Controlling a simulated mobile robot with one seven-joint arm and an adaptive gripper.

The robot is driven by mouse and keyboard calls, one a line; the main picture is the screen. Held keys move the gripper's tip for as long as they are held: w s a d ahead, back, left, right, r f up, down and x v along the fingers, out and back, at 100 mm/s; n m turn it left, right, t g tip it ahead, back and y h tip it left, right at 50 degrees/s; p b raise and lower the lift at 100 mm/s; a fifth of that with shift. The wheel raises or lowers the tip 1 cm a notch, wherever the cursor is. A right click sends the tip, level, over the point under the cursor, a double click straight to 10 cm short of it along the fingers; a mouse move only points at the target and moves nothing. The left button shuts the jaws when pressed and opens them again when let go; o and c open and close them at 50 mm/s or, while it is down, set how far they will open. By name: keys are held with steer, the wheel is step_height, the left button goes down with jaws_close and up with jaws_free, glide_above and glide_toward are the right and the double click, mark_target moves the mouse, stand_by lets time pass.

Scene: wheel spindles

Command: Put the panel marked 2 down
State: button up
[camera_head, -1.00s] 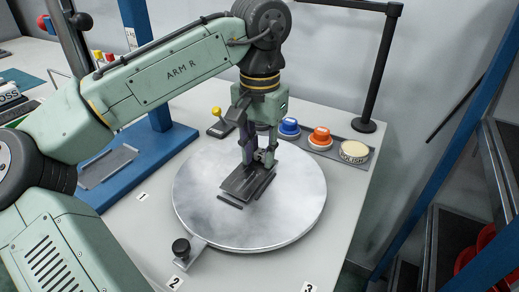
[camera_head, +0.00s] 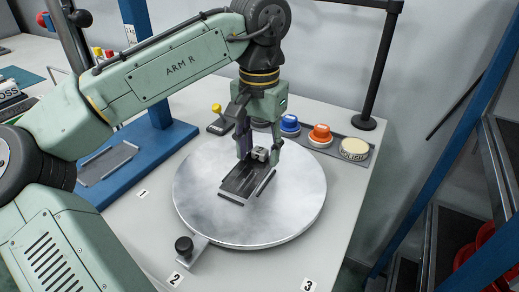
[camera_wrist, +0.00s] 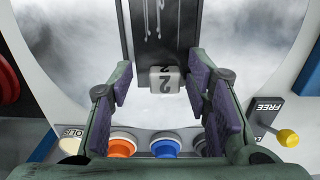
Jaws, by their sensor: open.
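The panel marked 2 (camera_head: 243,181) is a dark flat plate lying on the round metal turntable (camera_head: 200,215). A small grey block on its end bears the number 2; this block also shows in the wrist view (camera_wrist: 165,80). My gripper (camera_head: 260,158) is above that end of the panel. In the wrist view its purple-padded fingers (camera_wrist: 160,93) stand apart on both sides of the block, with gaps between pads and block. Part of the panel is outside the wrist view.
Blue (camera_head: 290,124) and orange (camera_head: 320,135) buttons and a cream round button (camera_head: 354,148) stand behind the turntable. A yellow-knobbed lever (camera_head: 217,117) is at back left. A black-knobbed clamp (camera_head: 183,246) sits at the front left rim. A post (camera_head: 380,65) rises at the back.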

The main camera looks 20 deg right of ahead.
mark_target(259, 154)
step_height(259, 154, up, 11)
steer(key=shift+r, duration=0.15)
stand_by(1.4)
